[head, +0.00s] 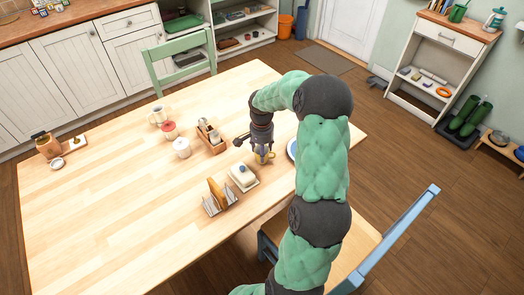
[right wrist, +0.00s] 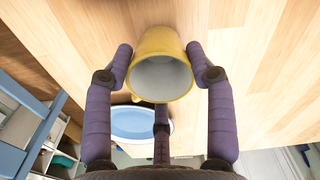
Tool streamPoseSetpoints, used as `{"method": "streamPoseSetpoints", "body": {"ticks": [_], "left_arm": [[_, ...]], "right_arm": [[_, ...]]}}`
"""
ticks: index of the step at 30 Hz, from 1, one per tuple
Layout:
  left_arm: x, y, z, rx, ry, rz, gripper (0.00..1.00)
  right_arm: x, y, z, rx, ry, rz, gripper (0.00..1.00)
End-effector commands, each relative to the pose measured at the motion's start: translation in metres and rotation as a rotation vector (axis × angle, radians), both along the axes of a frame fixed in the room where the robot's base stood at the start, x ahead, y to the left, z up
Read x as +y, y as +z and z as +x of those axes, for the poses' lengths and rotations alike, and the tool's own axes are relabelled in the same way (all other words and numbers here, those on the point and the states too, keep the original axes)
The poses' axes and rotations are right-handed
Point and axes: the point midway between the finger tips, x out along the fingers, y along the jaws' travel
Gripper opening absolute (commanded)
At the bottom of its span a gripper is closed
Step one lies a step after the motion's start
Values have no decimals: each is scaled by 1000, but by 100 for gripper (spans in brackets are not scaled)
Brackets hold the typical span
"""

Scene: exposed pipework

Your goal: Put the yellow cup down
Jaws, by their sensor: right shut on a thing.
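The yellow cup (head: 264,158) is near the right side of the wooden table, partly hidden by my fingers. In the right wrist view the yellow cup (right wrist: 158,45) has its pale inside facing the camera. My right gripper (head: 262,148) points down at the table and is shut on the cup, with purple fingers on both sides of it in the right wrist view. I cannot tell whether the cup's base touches the tabletop (head: 110,215). My left gripper is out of view.
A butter dish (head: 243,177), toast rack (head: 219,197) and wooden caddy (head: 211,136) stand to the left. A white lidded pot (head: 182,148) is farther left. The table's front left is clear.

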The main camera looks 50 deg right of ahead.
Motion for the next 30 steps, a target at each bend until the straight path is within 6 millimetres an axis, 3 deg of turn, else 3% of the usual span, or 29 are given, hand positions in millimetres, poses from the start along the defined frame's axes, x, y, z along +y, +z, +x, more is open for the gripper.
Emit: {"method": "streamPoseSetpoints", "body": {"ticks": [3, 4, 6, 20, 30], "left_arm": [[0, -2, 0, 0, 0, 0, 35], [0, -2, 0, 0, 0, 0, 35], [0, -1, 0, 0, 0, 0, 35], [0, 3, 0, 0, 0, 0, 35], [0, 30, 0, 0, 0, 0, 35]], "right_arm": [[0, -3, 0, 0, 0, 0, 20], [0, -4, 0, 0, 0, 0, 59], [0, -3, 0, 0, 0, 0, 78], [0, 5, 0, 0, 0, -1, 79], [0, 68, 1, -3, -1, -1, 79]]}}
